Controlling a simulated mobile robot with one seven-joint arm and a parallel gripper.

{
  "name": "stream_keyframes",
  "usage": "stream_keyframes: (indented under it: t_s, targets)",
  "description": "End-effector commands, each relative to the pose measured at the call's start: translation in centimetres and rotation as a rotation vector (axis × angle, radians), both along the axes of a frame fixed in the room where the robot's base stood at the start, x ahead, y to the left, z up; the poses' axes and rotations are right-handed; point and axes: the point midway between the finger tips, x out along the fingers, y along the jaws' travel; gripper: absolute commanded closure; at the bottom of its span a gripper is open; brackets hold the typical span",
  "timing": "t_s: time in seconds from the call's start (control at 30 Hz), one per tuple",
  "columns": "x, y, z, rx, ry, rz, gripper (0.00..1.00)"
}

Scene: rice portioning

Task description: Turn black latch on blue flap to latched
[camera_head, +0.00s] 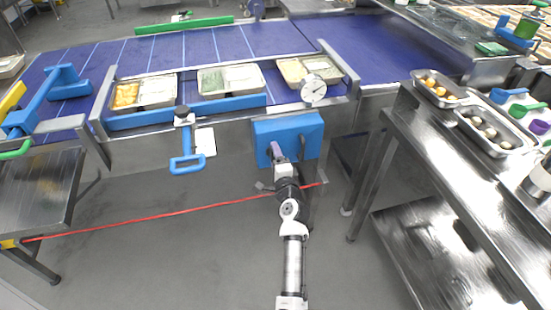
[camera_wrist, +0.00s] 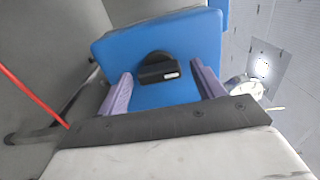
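The blue flap (camera_head: 262,132) hangs on the front side of the conveyor, right of centre in the head view. It fills the upper middle of the wrist view (camera_wrist: 120,48). The black latch (camera_wrist: 158,66) sits on the flap's face, with a small white mark on it. My gripper (camera_wrist: 164,86) is open, its two purple fingers apart on either side of the latch. Whether a finger touches the latch or the flap cannot be told. In the head view my gripper (camera_head: 276,151) is in front of the flap and the latch is hidden.
A blue handle (camera_head: 187,164) hangs from the conveyor front to the left. A red line (camera_head: 170,214) runs across behind my arm. A steel table (camera_head: 440,150) with trays and scoops stands at the right. Food trays (camera_head: 230,80) sit on the blue conveyor.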

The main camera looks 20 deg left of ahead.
Motion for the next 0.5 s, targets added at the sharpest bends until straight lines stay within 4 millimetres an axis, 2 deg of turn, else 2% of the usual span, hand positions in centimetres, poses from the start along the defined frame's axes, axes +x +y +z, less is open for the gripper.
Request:
stream_keyframes:
  t_s: [0.3,0.5]
  targets:
    - [-0.2,-0.2,-0.1,-0.002,-0.001,-0.001,0.33]
    - [-2.4,-1.7,-0.3,-0.001,-0.001,-0.003,0.33]
